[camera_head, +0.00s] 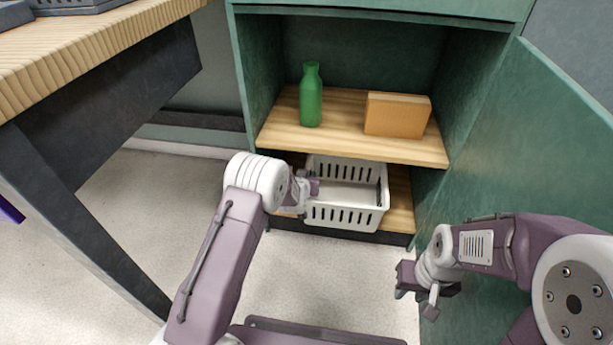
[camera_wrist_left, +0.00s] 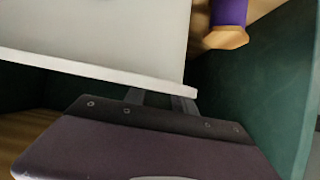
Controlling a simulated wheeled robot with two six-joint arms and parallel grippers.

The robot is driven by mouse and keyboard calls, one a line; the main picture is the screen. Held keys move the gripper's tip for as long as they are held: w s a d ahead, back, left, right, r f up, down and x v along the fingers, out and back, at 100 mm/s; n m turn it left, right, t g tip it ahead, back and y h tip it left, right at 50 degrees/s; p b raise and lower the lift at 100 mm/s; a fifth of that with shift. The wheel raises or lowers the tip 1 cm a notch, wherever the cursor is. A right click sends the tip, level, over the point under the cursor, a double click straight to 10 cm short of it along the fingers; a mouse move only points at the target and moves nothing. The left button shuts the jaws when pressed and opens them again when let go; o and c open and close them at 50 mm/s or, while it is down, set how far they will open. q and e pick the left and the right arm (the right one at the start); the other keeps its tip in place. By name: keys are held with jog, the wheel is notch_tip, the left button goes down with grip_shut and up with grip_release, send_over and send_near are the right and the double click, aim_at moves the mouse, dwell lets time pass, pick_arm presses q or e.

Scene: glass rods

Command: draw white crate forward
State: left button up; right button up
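A white slotted crate (camera_head: 345,216) stands on the lower shelf of a green cabinet, its near wall close to the shelf's front edge. My left gripper (camera_head: 313,187) is at the crate's left side wall, reaching in from the left. In the left wrist view the crate's pale rim (camera_wrist_left: 100,72) crosses just over my left fingers (camera_wrist_left: 163,100). The fingertips are mostly hidden behind the rim, so I cannot tell whether they are shut on it. My right gripper (camera_head: 416,300) hangs empty and open, right of and below the crate, near the cabinet door.
The upper shelf (camera_head: 345,146) holds a green bottle (camera_head: 311,96) and a tan box (camera_head: 397,114). The open green door (camera_head: 530,150) stands at the right. A wooden-topped table (camera_head: 85,50) is at the left. A purple thing with a tan end (camera_wrist_left: 228,20) is beside the crate. The floor in front is clear.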

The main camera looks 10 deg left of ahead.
pick_arm(q)
jog(key=shift+s+r+p, duration=0.2)
jog(key=shift+r+p, duration=0.1)
jog(key=shift+p, duration=0.05)
jog(key=p+v, duration=0.6)
jog(key=v, duration=0.1)
jog(key=shift+s+r, duration=0.2)
jog(key=shift+s, duration=0.5)
jog(key=shift+s, duration=0.1)
